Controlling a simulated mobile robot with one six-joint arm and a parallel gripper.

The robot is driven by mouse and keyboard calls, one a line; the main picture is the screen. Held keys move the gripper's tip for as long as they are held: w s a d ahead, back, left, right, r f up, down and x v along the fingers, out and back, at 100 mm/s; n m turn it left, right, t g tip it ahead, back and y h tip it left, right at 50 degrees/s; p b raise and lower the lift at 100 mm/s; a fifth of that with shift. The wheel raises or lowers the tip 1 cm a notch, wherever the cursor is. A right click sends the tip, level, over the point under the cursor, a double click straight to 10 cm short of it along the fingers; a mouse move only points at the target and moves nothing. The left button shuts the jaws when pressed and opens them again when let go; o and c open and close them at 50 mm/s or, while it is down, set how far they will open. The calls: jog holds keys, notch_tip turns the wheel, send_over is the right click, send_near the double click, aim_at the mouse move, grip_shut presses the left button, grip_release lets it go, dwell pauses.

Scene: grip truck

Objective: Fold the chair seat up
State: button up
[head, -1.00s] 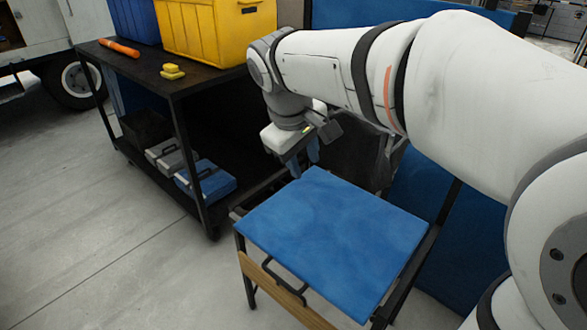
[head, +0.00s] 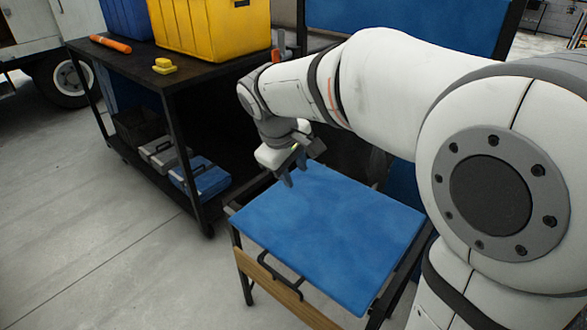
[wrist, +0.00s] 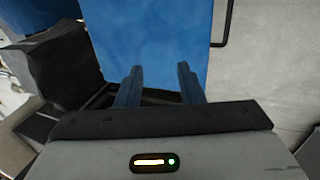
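The chair's blue seat (head: 335,240) lies flat, folded down, in a dark frame with a wooden strip (head: 265,282) along its near side. A black handle (head: 277,276) sits at the seat's near edge. My gripper (head: 291,174) hangs above the seat's far left part, fingers pointing down. In the wrist view my gripper (wrist: 160,68) is open and empty, its two fingers apart in front of the blue seat (wrist: 150,35). A black bar (wrist: 229,22) shows beside the seat there. I cannot tell whether the fingertips touch the seat.
A black cart (head: 170,80) stands behind on the left, with a yellow crate (head: 210,30) and an orange tool (head: 110,43) on top. Cases (head: 198,176) lie on its lower shelf. The floor (head: 90,230) at left is clear.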

jog(key=shift+c, duration=0.3)
grip_shut()
dwell(1.0)
jog(key=shift+o, duration=0.3)
grip_release()
jog(key=v, duration=0.7)
jog(key=shift+r, duration=0.4)
jog(key=shift+s, duration=0.1)
jog(key=shift+c, duration=0.4)
